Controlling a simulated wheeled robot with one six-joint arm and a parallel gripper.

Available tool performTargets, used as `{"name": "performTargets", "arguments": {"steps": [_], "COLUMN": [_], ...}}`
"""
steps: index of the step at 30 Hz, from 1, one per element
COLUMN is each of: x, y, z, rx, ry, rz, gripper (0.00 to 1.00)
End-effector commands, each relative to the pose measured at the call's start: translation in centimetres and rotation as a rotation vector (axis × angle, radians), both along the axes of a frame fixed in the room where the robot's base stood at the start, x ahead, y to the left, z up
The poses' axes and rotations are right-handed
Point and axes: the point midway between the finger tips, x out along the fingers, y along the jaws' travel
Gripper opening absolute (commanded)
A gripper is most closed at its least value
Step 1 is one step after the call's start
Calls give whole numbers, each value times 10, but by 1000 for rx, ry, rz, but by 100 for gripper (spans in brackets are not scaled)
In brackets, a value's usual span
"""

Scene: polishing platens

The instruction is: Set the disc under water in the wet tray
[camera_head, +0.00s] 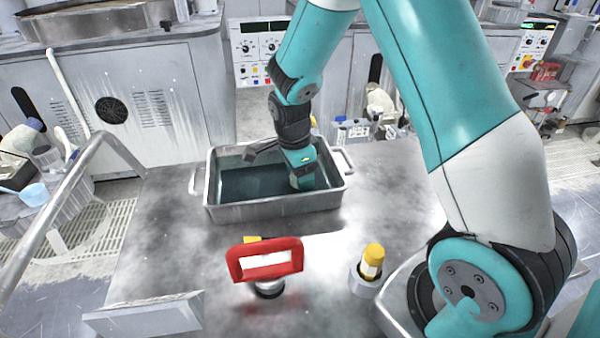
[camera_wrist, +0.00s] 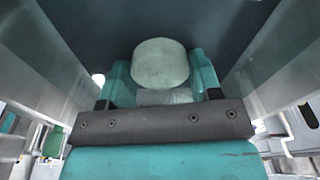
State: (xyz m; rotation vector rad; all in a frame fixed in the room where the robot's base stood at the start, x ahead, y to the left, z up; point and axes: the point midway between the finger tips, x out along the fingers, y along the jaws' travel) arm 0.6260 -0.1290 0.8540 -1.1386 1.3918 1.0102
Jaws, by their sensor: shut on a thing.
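The wet tray (camera_head: 275,212) is a grey metal tray with side handles on the bench, with dark water inside. My gripper (camera_head: 304,184) reaches down inside its right part. In the wrist view my gripper (camera_wrist: 162,85) is shut on the disc (camera_wrist: 160,62), a pale round piece between the teal fingers. The tray's walls (camera_wrist: 62,62) stand on both sides of it, with the dark water or tray floor beyond. The disc is hidden in the head view. I cannot tell whether it is under the water or touching the floor.
A red-framed piece on a stand (camera_head: 265,260) and a yellow-capped bottle in a holder (camera_head: 371,266) stand on the bench (camera_head: 170,235) in front of the tray. A metal rail (camera_head: 50,222) runs at the left. The bench left of the tray is clear.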

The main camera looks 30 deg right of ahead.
Motion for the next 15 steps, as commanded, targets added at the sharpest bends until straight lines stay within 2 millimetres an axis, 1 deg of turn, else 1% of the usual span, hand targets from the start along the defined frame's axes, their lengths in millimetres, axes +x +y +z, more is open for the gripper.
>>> {"name": "performTargets", "arguments": {"steps": [5,8,9,11,12,15], "x": [0,0,0,0,0,0], "y": [0,0,0,0,0,0], "z": [0,-3,-2,-2,-2,-2], "rx": [0,0,0,0,0,0], "ry": [0,0,0,0,0,0], "rz": [0,0,0,0,0,0], "gripper": [28,28,65,79,84,84]}}
